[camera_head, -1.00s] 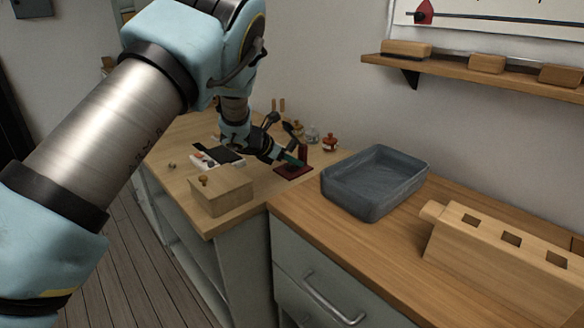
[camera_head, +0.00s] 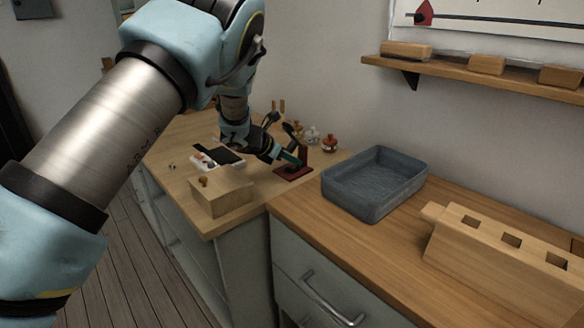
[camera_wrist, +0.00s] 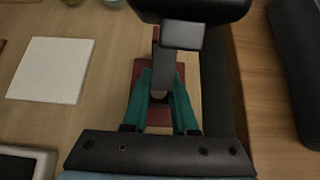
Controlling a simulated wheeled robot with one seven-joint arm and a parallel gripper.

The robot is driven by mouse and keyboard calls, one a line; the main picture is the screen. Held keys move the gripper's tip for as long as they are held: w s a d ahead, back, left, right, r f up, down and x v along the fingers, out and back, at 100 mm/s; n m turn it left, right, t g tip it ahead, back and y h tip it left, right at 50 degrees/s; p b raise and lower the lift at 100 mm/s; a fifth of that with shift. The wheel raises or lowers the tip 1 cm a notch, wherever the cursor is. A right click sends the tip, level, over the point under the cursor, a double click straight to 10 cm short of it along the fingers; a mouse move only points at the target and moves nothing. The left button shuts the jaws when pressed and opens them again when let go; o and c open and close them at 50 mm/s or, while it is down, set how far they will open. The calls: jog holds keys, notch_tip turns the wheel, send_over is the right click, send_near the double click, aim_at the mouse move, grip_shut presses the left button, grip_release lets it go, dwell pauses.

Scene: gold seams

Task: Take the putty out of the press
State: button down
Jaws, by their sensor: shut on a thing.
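The press (camera_head: 294,173) has a dark red base and a red post, and stands near the back right of the pale wooden bench. Its red base (camera_wrist: 147,72) also shows beneath my fingers in the wrist view. My gripper (camera_head: 290,160) reaches in at the press, and its green fingers (camera_wrist: 160,92) point over the base. A dark bar with a grey block (camera_wrist: 183,35) covers part of the view above the fingertips.
A lidded wooden box (camera_head: 222,195) stands at the bench's front. A white tile (camera_wrist: 52,70) lies left of the press. Small jars (camera_head: 329,143) stand behind it. A grey tub (camera_head: 372,205) and a slotted wooden block (camera_head: 480,245) stand on the counter at right.

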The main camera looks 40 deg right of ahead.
jog(key=shift+r, duration=0.5)
jog(key=v, duration=0.9)
dwell(0.8)
